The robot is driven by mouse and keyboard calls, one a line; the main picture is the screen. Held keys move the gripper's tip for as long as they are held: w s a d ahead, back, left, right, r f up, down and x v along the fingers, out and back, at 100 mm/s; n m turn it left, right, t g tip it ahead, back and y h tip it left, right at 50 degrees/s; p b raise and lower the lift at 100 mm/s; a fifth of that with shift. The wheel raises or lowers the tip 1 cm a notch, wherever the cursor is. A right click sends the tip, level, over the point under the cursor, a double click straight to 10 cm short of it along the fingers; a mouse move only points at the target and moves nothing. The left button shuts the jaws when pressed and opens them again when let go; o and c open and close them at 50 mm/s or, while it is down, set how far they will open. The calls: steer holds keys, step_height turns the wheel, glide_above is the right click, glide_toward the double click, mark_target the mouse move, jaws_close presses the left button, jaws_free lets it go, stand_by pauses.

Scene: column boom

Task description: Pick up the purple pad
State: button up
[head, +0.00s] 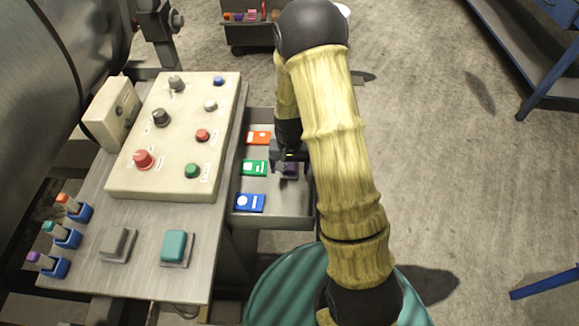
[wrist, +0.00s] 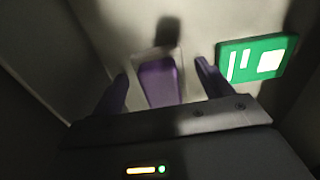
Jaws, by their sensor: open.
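The purple pad (wrist: 158,82) lies in the drawer, between and just beyond my open fingertips in the wrist view. In the head view the purple pad (head: 290,169) is mostly hidden by my gripper (head: 283,163), which is down inside the drawer over it. My gripper (wrist: 160,82) is open, with one finger on each side of the pad in the picture; I cannot tell whether the fingers touch it.
The drawer (head: 275,222) has low walls close around my gripper. A green card (wrist: 257,60) lies beside the right finger in the wrist view. An orange card (head: 259,138) and a blue card (head: 249,203) lie nearby. A control panel (head: 150,185) stands left of the drawer.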

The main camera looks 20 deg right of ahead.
mark_target(289, 165)
steer(key=c, duration=1.1)
steer(key=shift+r, duration=0.15)
step_height(289, 165, up, 10)
steer(key=shift+f+p, duration=0.15)
steer(key=shift+p, duration=0.35)
